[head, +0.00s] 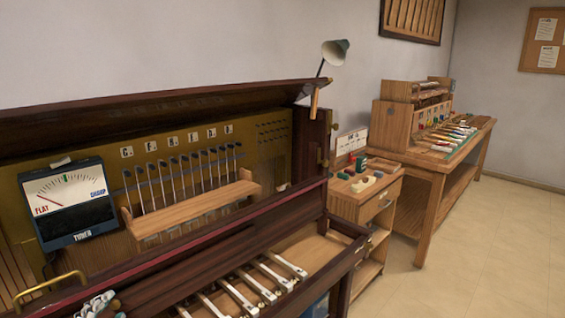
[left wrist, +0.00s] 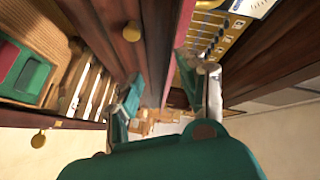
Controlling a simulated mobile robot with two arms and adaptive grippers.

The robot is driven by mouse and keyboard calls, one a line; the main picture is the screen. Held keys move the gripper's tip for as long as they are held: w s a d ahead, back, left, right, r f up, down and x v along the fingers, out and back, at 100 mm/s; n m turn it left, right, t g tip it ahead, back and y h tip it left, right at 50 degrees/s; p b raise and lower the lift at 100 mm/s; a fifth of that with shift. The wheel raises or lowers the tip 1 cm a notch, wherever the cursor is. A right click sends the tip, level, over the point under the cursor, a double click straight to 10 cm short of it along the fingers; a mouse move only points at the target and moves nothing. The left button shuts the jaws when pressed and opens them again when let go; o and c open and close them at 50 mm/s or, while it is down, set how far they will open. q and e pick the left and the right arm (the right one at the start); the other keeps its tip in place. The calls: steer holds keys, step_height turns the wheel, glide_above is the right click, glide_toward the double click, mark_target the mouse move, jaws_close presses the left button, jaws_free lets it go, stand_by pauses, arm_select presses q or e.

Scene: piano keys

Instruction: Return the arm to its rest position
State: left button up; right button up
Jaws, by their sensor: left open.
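My left gripper (head: 98,306) shows only in part at the bottom left of the head view, low in front of the open piano (head: 225,245). In the left wrist view, my left gripper (left wrist: 165,100) has its two grey and teal fingers spread wide apart, with nothing between them. Dark wood of the piano (left wrist: 155,45) lies beyond the fingers. My right gripper is in neither view.
A tuner meter (head: 70,203) stands at the left, by a rack of hammers (head: 190,165). Loose piano keys (head: 262,282) lie in the open front. A small cabinet (head: 375,205) and a workbench (head: 440,165) stand to the right. The floor (head: 500,240) there is clear.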

arm_select(q)
steer(key=s+d+f+n+g, duration=0.2)
steer(key=s+f+n+g, duration=0.1)
steer(key=s+f, duration=0.3)
steer(key=s+d+f+n+g, duration=0.3)
steer(key=s+f+n+g, duration=0.15)
steer(key=f, duration=0.35)
steer(key=s+d+f+n+g+h, duration=0.1)
steer(key=s+d+f+g, duration=0.25)
steer(key=s, duration=0.35)
steer(key=s+d+f+n+g+h, duration=0.1)
steer(key=s+d+f+n+g, duration=0.1)
steer(key=s+d+f, duration=0.3)
steer(key=s+f+g+p, duration=0.1)
steer(key=s+f+p, duration=0.15)
steer(key=f, duration=2.15)
steer(key=s+a+f+m+g+p, duration=0.1)
steer(key=s+a+f, duration=0.2)
steer(key=s+f, duration=1)
steer(key=s, duration=0.4)
